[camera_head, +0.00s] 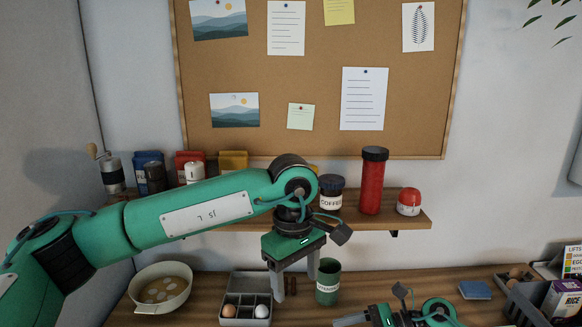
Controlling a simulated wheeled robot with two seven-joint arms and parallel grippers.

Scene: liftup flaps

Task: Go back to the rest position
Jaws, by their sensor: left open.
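My left arm reaches across the picture from the left, in front of the shelf. Its gripper (294,284) points down above the wooden counter, with its two grey fingers apart and nothing seen between them. It is between a grey compartment box (246,284) and a dark green cup (328,282); whether it touches either is not clear. My right gripper (350,320) is low at the bottom edge, pointing left, partly cut off by the frame. I cannot tell whether its fingers are apart.
The box holds a brown and a white egg (262,311). A pale bowl (160,287) stands left. The wall shelf (405,219) holds jars, packets, a red bottle (373,181) and a red-topped jar (409,202). A dark crate (520,300) stands right. A blue item (475,290) lies on the counter.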

